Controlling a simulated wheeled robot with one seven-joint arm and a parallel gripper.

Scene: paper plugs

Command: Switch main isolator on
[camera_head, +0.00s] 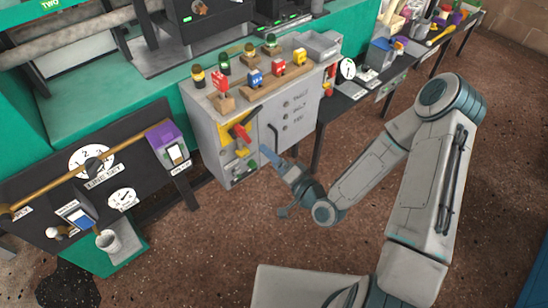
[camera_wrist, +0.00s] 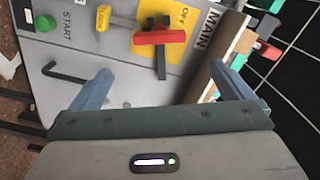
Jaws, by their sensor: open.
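The main isolator is a red lever handle (camera_wrist: 158,38) on a yellow plate (camera_wrist: 176,60) marked OFF, beside a MAIN label (camera_wrist: 208,30), in the wrist view. In the head view the red handle (camera_head: 242,134) shows on the front of the grey cabinet (camera_head: 210,128). My gripper (camera_wrist: 160,85) is open, its two blue-grey fingers spread wide with nothing between them. The handle lies beyond the fingertips, apart from them. In the head view my gripper (camera_head: 268,155) is just in front of the cabinet, right of and below the handle.
A yellow tag (camera_wrist: 103,17) is beside the red handle, and a green START button (camera_wrist: 45,23) is at upper left. A dark bent hook or handle (camera_wrist: 62,73) is on the panel near the left finger. Several coloured plugs stand on the cabinet top. The brown floor (camera_head: 215,250) is open.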

